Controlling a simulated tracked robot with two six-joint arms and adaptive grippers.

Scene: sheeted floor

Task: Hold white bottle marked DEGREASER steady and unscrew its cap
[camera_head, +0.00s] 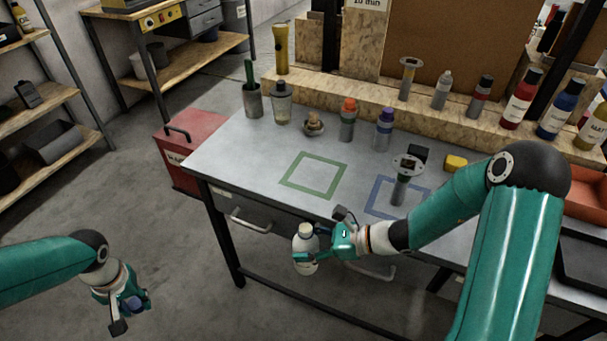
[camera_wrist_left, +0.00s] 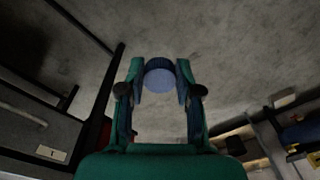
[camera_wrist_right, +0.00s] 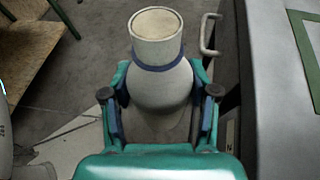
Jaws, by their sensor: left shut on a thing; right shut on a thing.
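The white bottle (camera_head: 305,241) hangs upright in front of the workbench, held by my right gripper (camera_head: 322,256). The right wrist view shows the bottle (camera_wrist_right: 160,85) between the two fingers, with a bare pale neck and a blue ring at the neck's base. Its DEGREASER marking cannot be read here. My left gripper (camera_head: 134,308) is well apart from the bottle, low at the left over the floor. It is shut on a round blue cap (camera_wrist_left: 160,76), which also shows in the head view (camera_head: 135,302).
The workbench (camera_head: 260,158) has a green square outline (camera_head: 314,174) and a blue one (camera_head: 380,196) on its top. Several bottles and cups stand toward its back. A red cabinet (camera_head: 188,144) stands at its left end. The floor around my left gripper is clear.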

